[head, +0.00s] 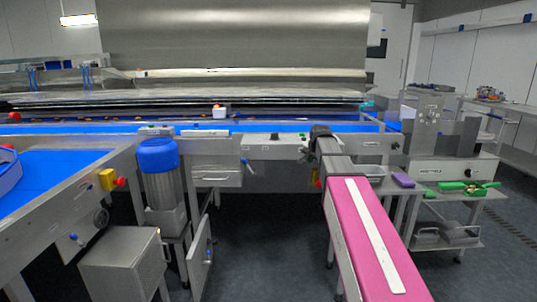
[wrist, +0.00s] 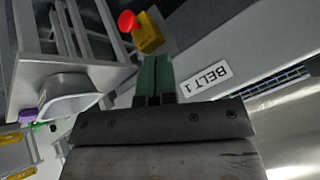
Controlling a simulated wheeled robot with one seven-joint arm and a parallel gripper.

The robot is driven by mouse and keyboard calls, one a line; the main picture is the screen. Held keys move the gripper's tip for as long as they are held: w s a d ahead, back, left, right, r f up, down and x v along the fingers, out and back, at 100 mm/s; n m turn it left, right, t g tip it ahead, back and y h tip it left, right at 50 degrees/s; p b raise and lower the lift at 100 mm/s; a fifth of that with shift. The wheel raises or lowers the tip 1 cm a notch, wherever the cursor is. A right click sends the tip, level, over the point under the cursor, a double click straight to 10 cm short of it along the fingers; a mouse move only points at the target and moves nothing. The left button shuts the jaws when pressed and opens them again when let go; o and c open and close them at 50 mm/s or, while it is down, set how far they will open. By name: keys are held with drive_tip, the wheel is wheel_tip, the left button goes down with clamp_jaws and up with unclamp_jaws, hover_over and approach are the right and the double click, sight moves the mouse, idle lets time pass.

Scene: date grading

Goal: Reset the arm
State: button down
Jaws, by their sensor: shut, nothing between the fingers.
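My gripper (wrist: 155,66) shows in the wrist view with its two green fingers pressed together and nothing between them. The fingers point toward a grey machine side that carries a "BELT 1" label (wrist: 206,78). A yellow box with a red button (wrist: 147,33) lies just beyond and left of the fingertips in that view. In the head view my pink arm reaches forward from the lower right to a dark wrist (head: 320,134) at the conveyor's front edge. The fingers are hidden from the head view.
A long blue conveyor (head: 290,127) runs across in front; another blue belt (head: 50,172) lies at left. A blue-topped cylinder (head: 157,155) stands left of centre. Right of the arm are a purple block (head: 403,180) and a metal bench with green items (head: 468,188).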

drive_tip(key=s+f+n+g, duration=0.6)
drive_tip(key=s+f+g, duration=0.1)
drive_tip(key=s+f, duration=2.4)
drive_tip(key=shift+a+h, duration=0.15)
drive_tip(key=shift+h, duration=0.25)
